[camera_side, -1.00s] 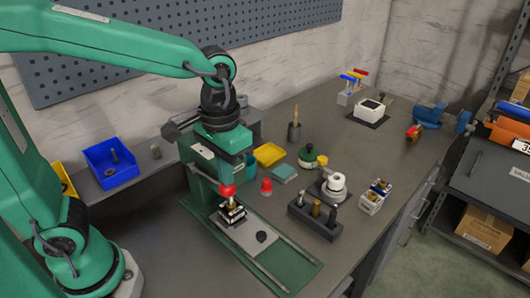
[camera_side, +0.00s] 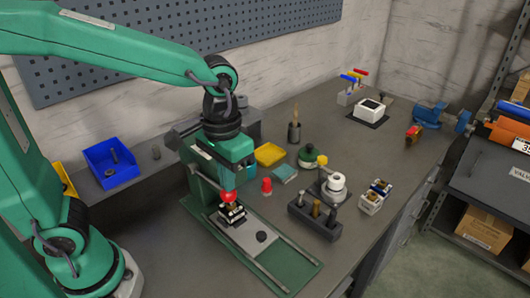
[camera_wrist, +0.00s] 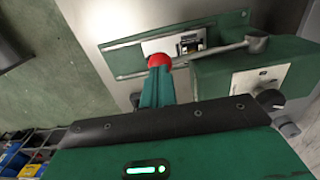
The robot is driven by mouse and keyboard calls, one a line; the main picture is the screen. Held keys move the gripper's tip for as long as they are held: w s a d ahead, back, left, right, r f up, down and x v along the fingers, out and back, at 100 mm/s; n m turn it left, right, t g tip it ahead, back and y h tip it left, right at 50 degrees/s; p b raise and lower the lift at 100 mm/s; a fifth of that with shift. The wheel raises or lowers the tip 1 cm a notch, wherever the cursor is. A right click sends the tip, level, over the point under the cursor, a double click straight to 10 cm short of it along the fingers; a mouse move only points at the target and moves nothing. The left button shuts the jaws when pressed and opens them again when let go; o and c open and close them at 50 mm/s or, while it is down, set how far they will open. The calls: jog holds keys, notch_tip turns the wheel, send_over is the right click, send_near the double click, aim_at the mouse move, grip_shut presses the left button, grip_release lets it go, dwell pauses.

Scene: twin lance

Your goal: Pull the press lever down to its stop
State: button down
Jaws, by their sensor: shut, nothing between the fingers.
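The green press (camera_side: 200,165) stands on a green base with rails in the side view. Its lever is a grey bar ending in a red ball knob (camera_side: 228,197). In the side view the bar slopes down toward the knob, just above the dark fixture (camera_side: 232,214). My gripper (camera_side: 228,185) points down with its fingertips at the top of the knob. In the wrist view my shut green fingers (camera_wrist: 158,80) reach the red knob (camera_wrist: 160,60), and the grey lever bar (camera_wrist: 220,47) runs right to its hub. The fingers appear to touch the knob from above. Nothing is between them.
A red-capped piece (camera_side: 266,186) and a yellow tray (camera_side: 269,154) stand right of the press. A dark block with pegs (camera_side: 314,220) is further right. A blue bin (camera_side: 110,165) sits at the left.

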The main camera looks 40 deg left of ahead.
jog(key=shift+f, duration=1.15)
dwell(0.5)
jog(key=shift+f, duration=0.5)
jog(key=shift+r, duration=0.2)
dwell(0.3)
jog(key=shift+r, duration=1.4)
